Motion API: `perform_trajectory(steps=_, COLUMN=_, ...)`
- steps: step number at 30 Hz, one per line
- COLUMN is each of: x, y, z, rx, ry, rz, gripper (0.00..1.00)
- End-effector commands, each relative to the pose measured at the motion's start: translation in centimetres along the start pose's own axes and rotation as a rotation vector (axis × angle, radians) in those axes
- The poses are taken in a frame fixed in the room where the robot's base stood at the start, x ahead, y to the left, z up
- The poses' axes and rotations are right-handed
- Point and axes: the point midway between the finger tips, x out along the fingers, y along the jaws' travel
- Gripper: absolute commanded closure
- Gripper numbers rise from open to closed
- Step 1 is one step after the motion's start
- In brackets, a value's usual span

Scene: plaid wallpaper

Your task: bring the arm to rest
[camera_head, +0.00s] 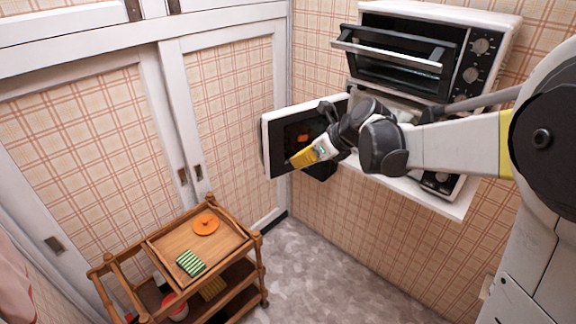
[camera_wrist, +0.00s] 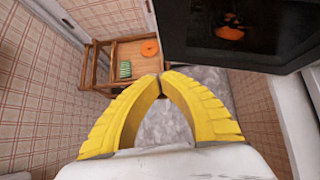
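My gripper (camera_head: 297,160) is in front of the open door of the lower appliance in the head view. Its yellow fingers (camera_wrist: 162,76) meet at the tips in the wrist view, with nothing visible between them. My arm reaches in from the right across the front of the appliances. The gripper points left and down toward the open room. The dark panel of the open door (camera_head: 273,136) is close behind the fingers in the head view. In the wrist view the door (camera_wrist: 215,50) fills the upper right. Whether the arm touches it is unclear.
An upper toaster oven (camera_head: 400,62) has its glass door tilted partly open. Below left stands a wooden cart (camera_head: 165,240) with an orange disc (camera_head: 206,224) and a green striped item (camera_head: 190,263). White sliding doors (camera_head: 230,110) line the left. The grey floor (camera_head: 320,275) is clear.

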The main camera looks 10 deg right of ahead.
Motion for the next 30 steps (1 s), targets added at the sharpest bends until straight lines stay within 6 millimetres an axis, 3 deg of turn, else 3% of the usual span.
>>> perform_trajectory(steps=5, x=-1.6, y=0.4, z=-0.2, rx=-0.036, ry=0.006, rz=-0.004, gripper=1.0)
perform_trajectory(steps=8, x=-2.7, y=1.5, z=-1.0, rx=-0.171, ry=0.031, rz=-0.019, gripper=1.0)
perform_trajectory(steps=14, x=-6.1, y=5.8, z=-4.9, rx=-0.727, ry=0.146, rz=-0.055, gripper=1.0)
perform_trajectory(steps=21, x=-9.9, y=10.5, z=-11.5, rx=-1.482, ry=0.332, rz=-0.025, gripper=1.0)
perform_trajectory(steps=30, x=-12.5, y=14.1, z=-19.6, rx=-2.279, ry=0.556, rz=0.13, gripper=1.0)
